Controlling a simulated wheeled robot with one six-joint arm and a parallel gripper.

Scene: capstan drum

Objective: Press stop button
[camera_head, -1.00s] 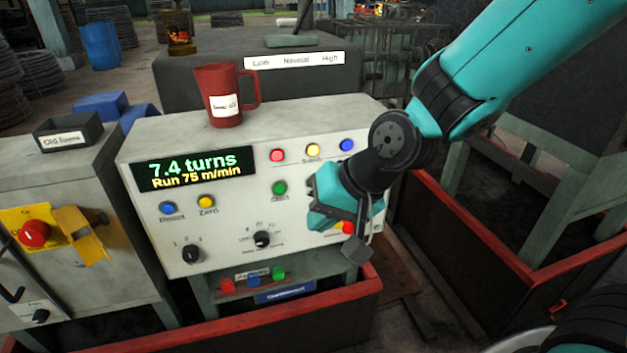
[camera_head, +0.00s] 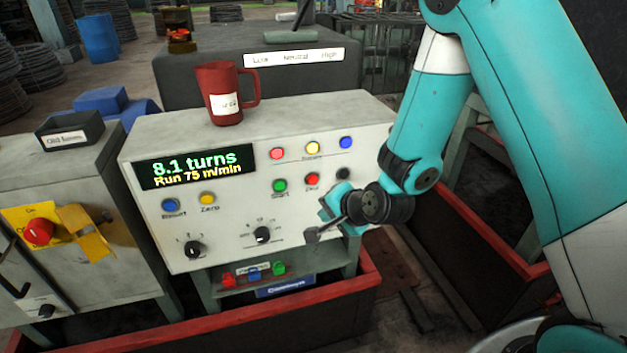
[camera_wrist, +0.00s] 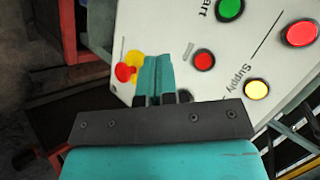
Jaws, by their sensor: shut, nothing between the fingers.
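The red stop button (camera_head: 312,179) is on the pale control panel (camera_head: 225,225), right of the green start button (camera_head: 280,186). In the wrist view the stop button (camera_wrist: 204,60) is to the right of my fingers, with the green button (camera_wrist: 230,8) above it. My gripper (camera_head: 336,206) is in front of the panel's lower right, below and right of the stop button in the picture. Its teal fingers (camera_wrist: 155,78) are shut and empty. They appear apart from the stop button; their distance from the panel is hard to tell.
The display (camera_head: 196,167) reads 8.1 turns, Run 75 m/min. A red mug (camera_head: 222,95) stands on the panel housing. A red emergency button on yellow (camera_wrist: 125,73) lies left of my fingers in the wrist view. A dark knob (camera_head: 343,173) is beside the stop button.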

